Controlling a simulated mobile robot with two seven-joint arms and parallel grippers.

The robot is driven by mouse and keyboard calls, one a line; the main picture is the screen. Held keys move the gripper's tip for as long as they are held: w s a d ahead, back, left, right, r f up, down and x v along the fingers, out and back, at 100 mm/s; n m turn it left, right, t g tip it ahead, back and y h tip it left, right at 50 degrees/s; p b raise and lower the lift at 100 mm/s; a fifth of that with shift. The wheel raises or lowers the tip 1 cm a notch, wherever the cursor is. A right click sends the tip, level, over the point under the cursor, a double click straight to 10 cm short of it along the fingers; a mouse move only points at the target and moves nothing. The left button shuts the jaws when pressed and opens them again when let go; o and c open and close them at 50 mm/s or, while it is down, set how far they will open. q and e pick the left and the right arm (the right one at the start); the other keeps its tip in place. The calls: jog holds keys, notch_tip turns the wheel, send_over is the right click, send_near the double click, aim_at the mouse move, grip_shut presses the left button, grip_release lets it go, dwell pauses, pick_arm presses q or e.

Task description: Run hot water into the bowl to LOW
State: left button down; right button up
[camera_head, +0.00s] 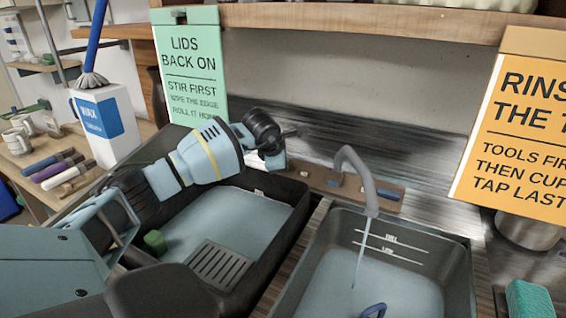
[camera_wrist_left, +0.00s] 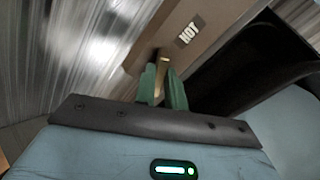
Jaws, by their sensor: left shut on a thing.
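The bowl (camera_head: 456,268) is the dark right-hand basin, with two white level lines on its back wall, the lower marked LOW (camera_head: 388,251). A grey curved spout (camera_head: 362,170) pours a thin stream (camera_head: 359,258) into it. Water (camera_head: 345,285) covers the bottom; its surface looks below the LOW line. My left gripper (camera_wrist_left: 162,90) is shut on a brass tap lever (camera_wrist_left: 163,66) beside the HOT label (camera_wrist_left: 189,31) in the left wrist view. In the head view, my left gripper (camera_head: 280,148) is at the left end of the tap board; the lever is mostly hidden.
A left basin (camera_head: 283,222) holds water, a grate (camera_head: 220,264) and a green block (camera_head: 154,241). A blue loop (camera_head: 375,310) shows at the bowl's front. A green sponge (camera_head: 531,300) lies right. An orange sign (camera_head: 520,125) and a green sign (camera_head: 190,65) hang behind.

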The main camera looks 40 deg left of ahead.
pick_arm(q)
jog(key=n, duration=0.3)
jog(key=shift+n, duration=0.3)
jog(key=shift+a+n+p, duration=0.1)
jog(key=shift+n+p, duration=0.3)
jog(key=shift+n, duration=1.3)
jog(key=c, duration=1.5)
grip_release()
jog(key=shift+o, duration=0.2)
jog(key=shift+r, duration=0.1)
jog(key=v, duration=0.7)
jog(key=shift+s+r, duration=0.25)
